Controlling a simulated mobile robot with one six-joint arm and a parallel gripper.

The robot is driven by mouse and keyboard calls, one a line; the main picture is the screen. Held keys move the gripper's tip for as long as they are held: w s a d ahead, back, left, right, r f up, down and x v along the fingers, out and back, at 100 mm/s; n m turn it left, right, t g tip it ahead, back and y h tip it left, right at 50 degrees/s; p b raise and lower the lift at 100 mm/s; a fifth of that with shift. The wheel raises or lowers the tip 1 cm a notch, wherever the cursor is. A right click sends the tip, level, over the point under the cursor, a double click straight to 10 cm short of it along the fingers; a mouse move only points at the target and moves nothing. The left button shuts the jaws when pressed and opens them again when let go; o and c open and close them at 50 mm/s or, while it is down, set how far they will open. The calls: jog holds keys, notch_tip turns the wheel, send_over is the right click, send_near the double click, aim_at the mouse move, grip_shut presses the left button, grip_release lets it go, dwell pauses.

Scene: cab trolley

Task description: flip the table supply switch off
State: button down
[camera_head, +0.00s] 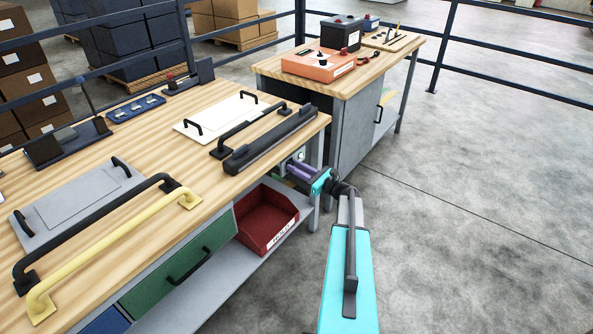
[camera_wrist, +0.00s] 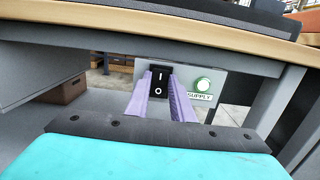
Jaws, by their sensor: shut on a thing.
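The supply switch (camera_wrist: 160,80) is a black rocker marked I above and O below, on a grey panel (camera_wrist: 222,75) under the table edge in the wrist view. A round green lamp (camera_wrist: 203,86) with a SUPPLY label sits to its right. My gripper (camera_wrist: 160,98) has purple fingers, one on each side of the switch, shut on it. Which half of the rocker is pressed in is hard to tell. In the head view, my gripper (camera_head: 302,171) reaches the panel below the table's right end; its fingers hide the switch there.
The wooden tabletop (camera_head: 150,135) overhangs the panel. A red bin (camera_head: 267,218) and a green drawer (camera_head: 180,270) lie below, left of my arm. A second bench (camera_head: 270,66) with an orange box (camera_head: 318,62) stands behind. Open floor (camera_head: 480,200) lies to the right.

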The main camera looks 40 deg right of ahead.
jog(key=shift+f+t+y+b, duration=0.15)
jog(key=shift+f+t+b, duration=0.2)
jog(key=shift+t+b, duration=1)
jog(key=shift+f+t+y+b, duration=0.15)
jog(key=shift+f+t+b, duration=0.25)
jog(key=shift+b, duration=1.85)
jog(key=shift+r+t+b, duration=0.1)
jog(key=shift+t+b, duration=0.25)
jog(key=shift+b, duration=0.1)
jog(key=c, duration=1.5)
grip_release()
jog(key=shift+c, duration=0.2)
jog(key=shift+s, duration=0.15)
jog(key=v, duration=1.3)
jog(key=shift+s+b, duration=0.2)
jog(key=shift+b, duration=0.15)
jog(key=shift+d, duration=0.1)
